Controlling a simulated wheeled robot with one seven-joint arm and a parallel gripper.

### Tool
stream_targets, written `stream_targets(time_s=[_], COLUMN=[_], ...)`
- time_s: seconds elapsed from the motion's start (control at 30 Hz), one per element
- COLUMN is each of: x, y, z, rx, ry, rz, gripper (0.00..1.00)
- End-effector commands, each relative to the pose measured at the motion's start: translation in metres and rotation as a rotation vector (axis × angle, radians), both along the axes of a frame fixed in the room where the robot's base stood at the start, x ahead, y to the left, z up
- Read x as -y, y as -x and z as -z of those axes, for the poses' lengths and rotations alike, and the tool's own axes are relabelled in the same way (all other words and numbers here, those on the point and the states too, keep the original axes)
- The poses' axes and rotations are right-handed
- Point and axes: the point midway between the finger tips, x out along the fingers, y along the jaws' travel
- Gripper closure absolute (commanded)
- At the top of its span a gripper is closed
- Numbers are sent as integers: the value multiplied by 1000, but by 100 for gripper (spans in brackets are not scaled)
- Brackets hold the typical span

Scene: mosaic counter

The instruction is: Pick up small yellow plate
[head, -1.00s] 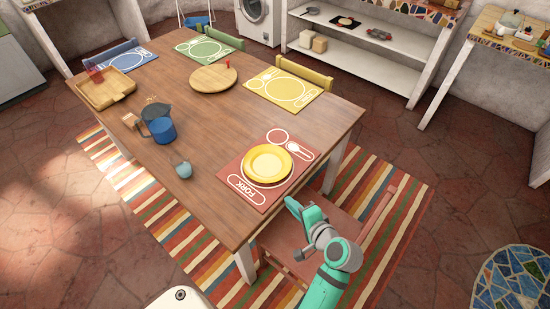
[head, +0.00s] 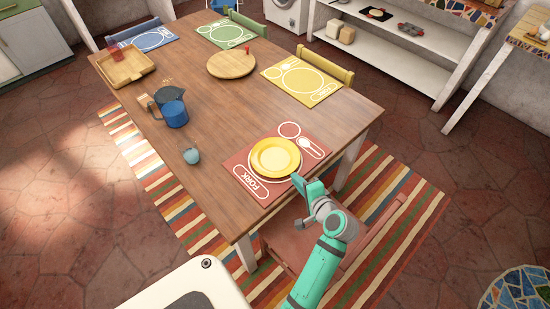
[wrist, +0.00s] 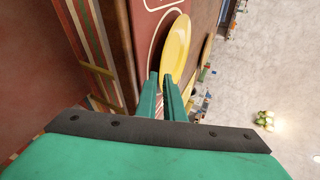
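The small yellow plate (head: 275,157) lies on the red placemat (head: 252,186) at the table's near right corner. It also shows, seen edge-on, in the wrist view (wrist: 176,45). My gripper (head: 306,183) is just off the plate's near right side, by the table edge. In the wrist view my gripper's two green fingers (wrist: 160,77) stand a little apart, with the plate's near rim close to their tips. The gripper looks open. I cannot tell whether the rim lies between the fingertips or touches one of them.
A chair (head: 305,236) stands under my arm at the table's near side. The table's middle is clear.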

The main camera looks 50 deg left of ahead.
Motion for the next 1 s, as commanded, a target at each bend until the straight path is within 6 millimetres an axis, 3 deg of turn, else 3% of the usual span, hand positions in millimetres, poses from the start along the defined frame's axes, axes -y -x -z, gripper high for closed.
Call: stream_targets(time_s=[0.33, 0.57, 0.63, 1.0], x=[-36, -37, -37, -37], y=[-8, -8, -8, -8], z=[18, 19, 19, 18], rx=[0, 1, 1, 1], ry=[0, 0, 0, -1], rz=[0, 2, 2, 2], gripper=[92, 92, 100, 100])
